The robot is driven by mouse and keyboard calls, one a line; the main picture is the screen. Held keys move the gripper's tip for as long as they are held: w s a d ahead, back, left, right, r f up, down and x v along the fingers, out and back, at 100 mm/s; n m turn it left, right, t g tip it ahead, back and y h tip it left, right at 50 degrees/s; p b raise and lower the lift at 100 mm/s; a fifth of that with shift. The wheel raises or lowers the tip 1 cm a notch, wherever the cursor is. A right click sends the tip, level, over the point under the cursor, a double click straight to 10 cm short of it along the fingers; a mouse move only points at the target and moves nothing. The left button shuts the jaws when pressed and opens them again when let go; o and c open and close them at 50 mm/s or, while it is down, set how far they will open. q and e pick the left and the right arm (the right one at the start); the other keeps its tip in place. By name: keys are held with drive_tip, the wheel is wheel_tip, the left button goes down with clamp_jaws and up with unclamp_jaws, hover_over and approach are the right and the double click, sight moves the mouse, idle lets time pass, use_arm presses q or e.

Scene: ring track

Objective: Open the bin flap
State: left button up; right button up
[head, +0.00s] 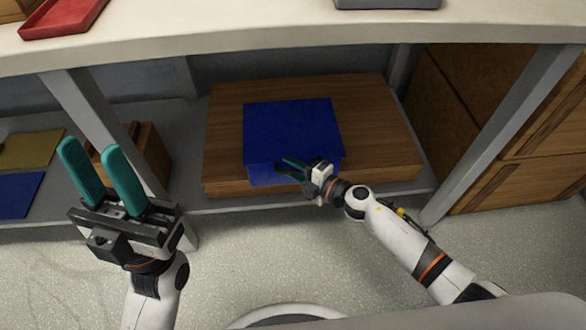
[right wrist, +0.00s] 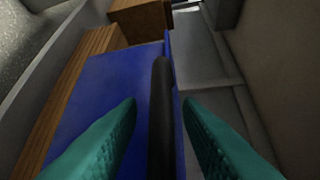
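The blue bin (head: 292,125) sits on a wooden board on the low shelf under the counter. Its flap looks shut, with the front face partly hidden by my right gripper. A black bar handle (right wrist: 160,115) runs along the blue face (right wrist: 95,95) in the right wrist view. My right gripper (head: 285,164) is at the bin's front. Its teal fingers are apart, one on each side of the handle, with a gap visible on both sides. My left gripper (head: 90,147) is open and empty, fingers pointing up, left of the bin in front of the shelf.
The wooden board (head: 225,125) extends past the bin on both sides. Grey posts (head: 90,120) stand left and right of this bay. The pale counter (head: 250,35) overhangs it and holds a red tray (head: 62,16). Wooden drawers (head: 520,185) are at the right. The speckled floor in front is clear.

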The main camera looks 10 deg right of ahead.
drive_tip(key=shift+a, duration=0.1)
clamp_jaws()
idle(0.4)
